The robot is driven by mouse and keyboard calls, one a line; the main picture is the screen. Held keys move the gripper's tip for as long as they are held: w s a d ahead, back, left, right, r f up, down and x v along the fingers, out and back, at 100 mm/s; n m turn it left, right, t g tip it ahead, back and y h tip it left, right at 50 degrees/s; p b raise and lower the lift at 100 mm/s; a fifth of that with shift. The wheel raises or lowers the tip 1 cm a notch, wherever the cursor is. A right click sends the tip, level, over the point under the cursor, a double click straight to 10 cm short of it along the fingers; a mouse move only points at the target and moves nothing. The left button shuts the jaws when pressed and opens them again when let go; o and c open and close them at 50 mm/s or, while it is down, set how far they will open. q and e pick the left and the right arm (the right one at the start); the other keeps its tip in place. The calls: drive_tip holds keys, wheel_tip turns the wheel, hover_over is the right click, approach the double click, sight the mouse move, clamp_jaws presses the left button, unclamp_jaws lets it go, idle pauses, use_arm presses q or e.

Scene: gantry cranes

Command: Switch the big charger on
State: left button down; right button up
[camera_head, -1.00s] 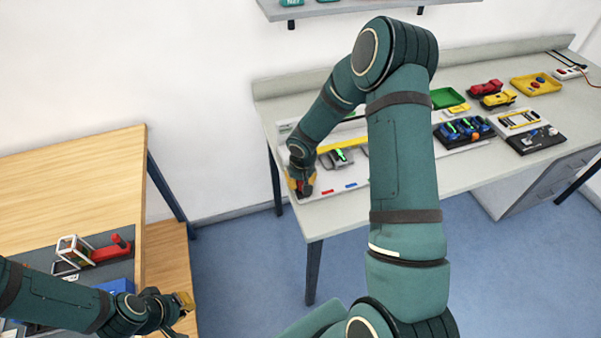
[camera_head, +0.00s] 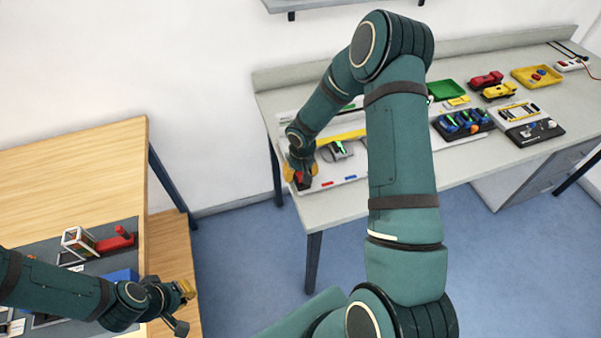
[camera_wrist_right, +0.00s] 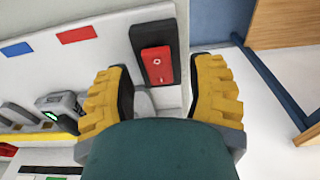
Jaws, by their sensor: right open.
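A red rocker switch (camera_wrist_right: 157,65) with white marks sits in a black housing (camera_wrist_right: 143,33) at the end of a white board (camera_head: 350,173). My right gripper (camera_wrist_right: 163,78) is open, with its yellow fingers on either side of the switch and apart from it. In the head view my right gripper (camera_head: 299,174) is over the bench's left end, largely covering the switch. A grey unit with a green light (camera_head: 338,151) lies on the board; it also shows in the right wrist view (camera_wrist_right: 60,108). My left gripper (camera_head: 184,307) is open and empty beside the wooden table.
On the bench (camera_head: 340,208) stand a black tray of blue units (camera_head: 463,124), red (camera_head: 486,79) and yellow (camera_head: 498,90) model vehicles, and green (camera_head: 447,90) and yellow (camera_head: 537,77) trays. A red object (camera_head: 117,239) lies on the wooden table (camera_head: 70,180). A shelf hangs above.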

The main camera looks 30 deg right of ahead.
wheel_tip(320, 180, up, 12)
drive_tip(key=s, duration=0.1)
drive_tip(key=shift+a, duration=0.15)
drive_tip(key=shift+s+f, duration=0.1)
drive_tip(key=shift+f, duration=0.05)
idle(0.4)
